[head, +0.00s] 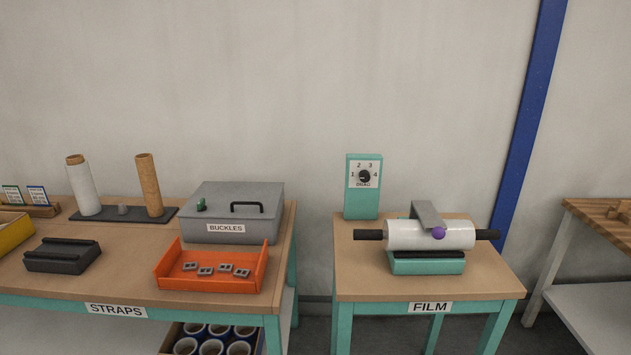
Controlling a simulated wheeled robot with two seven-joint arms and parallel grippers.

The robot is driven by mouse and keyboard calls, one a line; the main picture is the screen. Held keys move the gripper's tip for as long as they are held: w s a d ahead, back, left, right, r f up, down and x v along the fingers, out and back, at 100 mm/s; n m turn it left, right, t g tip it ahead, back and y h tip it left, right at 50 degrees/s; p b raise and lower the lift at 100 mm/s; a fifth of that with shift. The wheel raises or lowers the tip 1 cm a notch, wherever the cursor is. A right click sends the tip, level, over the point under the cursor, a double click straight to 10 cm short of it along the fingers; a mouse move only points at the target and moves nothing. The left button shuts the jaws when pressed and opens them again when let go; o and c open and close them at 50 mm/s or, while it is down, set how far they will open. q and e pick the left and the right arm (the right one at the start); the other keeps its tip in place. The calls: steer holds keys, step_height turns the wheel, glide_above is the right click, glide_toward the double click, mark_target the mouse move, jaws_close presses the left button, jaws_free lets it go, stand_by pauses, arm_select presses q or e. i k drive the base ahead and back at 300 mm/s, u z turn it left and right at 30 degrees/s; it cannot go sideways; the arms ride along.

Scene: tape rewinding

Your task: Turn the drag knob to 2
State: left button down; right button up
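The drag knob (364,176) is a small black dial on a white plate marked 1, 2, 3, 4 and DRAG. The plate is on the front of an upright teal box (361,204) at the back left of the FILM table (363,277). The knob is too small for me to tell which number it points to. Neither of my grippers is in view.
The STRAPS table (120,280) at left holds a grey BUCKLES box (215,230) and an orange tray (215,284).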

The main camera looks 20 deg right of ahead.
mark_target(364, 176)
steer(key=u, duration=0.35)
steer(key=i, duration=0.8)
steer(key=z, duration=1.3)
